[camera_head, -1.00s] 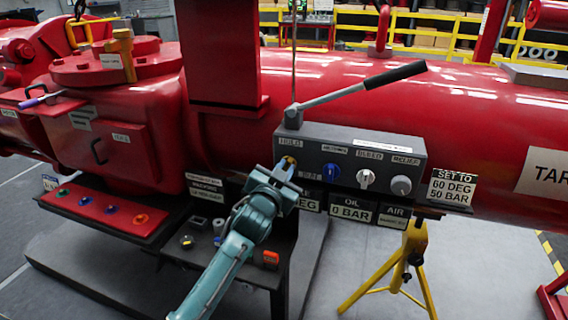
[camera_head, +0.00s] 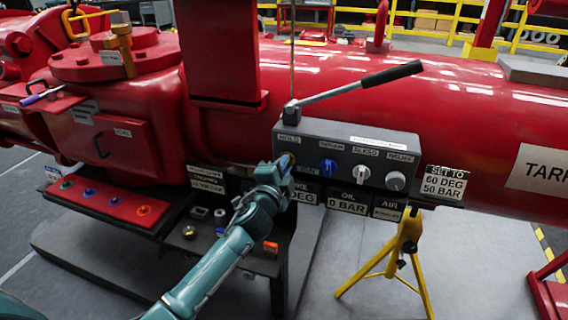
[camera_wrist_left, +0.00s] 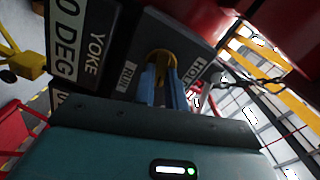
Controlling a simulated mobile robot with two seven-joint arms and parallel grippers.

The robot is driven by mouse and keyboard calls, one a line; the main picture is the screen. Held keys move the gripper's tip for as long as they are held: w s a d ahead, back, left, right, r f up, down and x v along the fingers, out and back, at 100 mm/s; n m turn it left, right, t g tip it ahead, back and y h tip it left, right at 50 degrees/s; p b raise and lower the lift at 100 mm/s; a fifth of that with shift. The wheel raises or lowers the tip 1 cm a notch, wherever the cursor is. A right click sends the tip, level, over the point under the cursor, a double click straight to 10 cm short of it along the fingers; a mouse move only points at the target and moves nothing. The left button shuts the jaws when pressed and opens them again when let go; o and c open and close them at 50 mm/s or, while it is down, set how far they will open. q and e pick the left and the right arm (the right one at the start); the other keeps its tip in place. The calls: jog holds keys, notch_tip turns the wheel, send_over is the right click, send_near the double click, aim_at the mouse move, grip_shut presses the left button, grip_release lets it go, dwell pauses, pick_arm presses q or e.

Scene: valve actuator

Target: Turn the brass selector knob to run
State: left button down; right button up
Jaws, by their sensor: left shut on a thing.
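The brass selector knob (camera_wrist_left: 161,56) sits on the grey control box (camera_head: 340,137) at its left end. In the wrist view it shows between and behind my left gripper's fingers, with a RUN label (camera_wrist_left: 129,75) on one side and a HOLD label (camera_wrist_left: 188,73) on the other. My left gripper (camera_head: 284,164) reaches the box front from below left and is shut on the knob; its fingers also show in the wrist view (camera_wrist_left: 163,85). In the head view the gripper mostly hides the knob, and its pointing direction cannot be read. My right gripper is not in view.
A blue knob (camera_head: 328,167), a white knob (camera_head: 363,173) and a grey knob (camera_head: 396,181) sit to the right on the box. A black-handled lever (camera_head: 355,87) rises above it. A yellow stand (camera_head: 402,250) is below right.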

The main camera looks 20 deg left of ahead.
pick_arm(q)
jog(key=shift+m, duration=1)
jog(key=c, duration=1.4)
grip_release()
jog(key=shift+c, duration=0.2)
jog(key=shift+s, duration=0.1)
jog(key=s, duration=1.3)
jog(key=shift+a, duration=0.25)
jog(key=shift+f, duration=0.1)
